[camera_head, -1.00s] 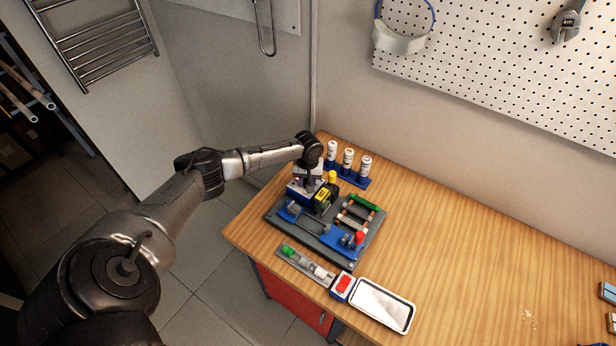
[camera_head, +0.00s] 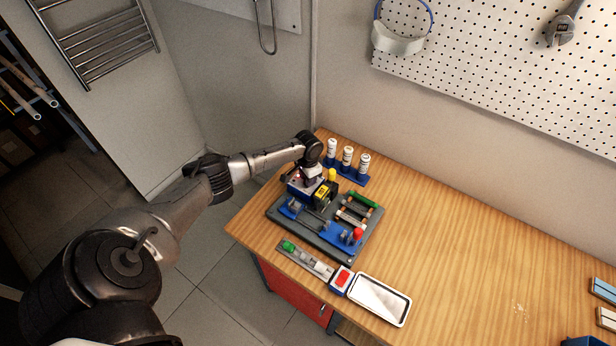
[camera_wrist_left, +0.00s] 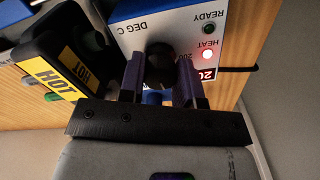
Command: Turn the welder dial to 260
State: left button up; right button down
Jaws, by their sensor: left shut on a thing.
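The welder's blue and white control box (camera_head: 299,187) stands at the back left of the grey fixture plate (camera_head: 281,216). In the left wrist view its face (camera_wrist_left: 201,22) reads DEG C, READY and HEAT upside down; the HEAT lamp glows red and the READY lamp is dark. My left gripper (camera_wrist_left: 160,70) is shut on the black dial (camera_wrist_left: 159,60), one purple-lined finger on each side. The dial's pointer and most of its scale are hidden; a "200" mark shows beside the right finger. My right gripper is not in view.
A black block with yellow HOT labels (camera_wrist_left: 72,62) stands close beside the gripper; it also shows in the head view (camera_head: 324,194). Several white bottles (camera_head: 347,157) stand behind. A white tray (camera_head: 379,300) lies in front. The table's right side is mostly clear.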

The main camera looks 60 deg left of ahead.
pick_arm(q)
jog(key=shift+m, duration=1)
jog(key=o, duration=0.9)
jog(key=shift+r, duration=0.5)
notch_tip(320, 180, up, 13)
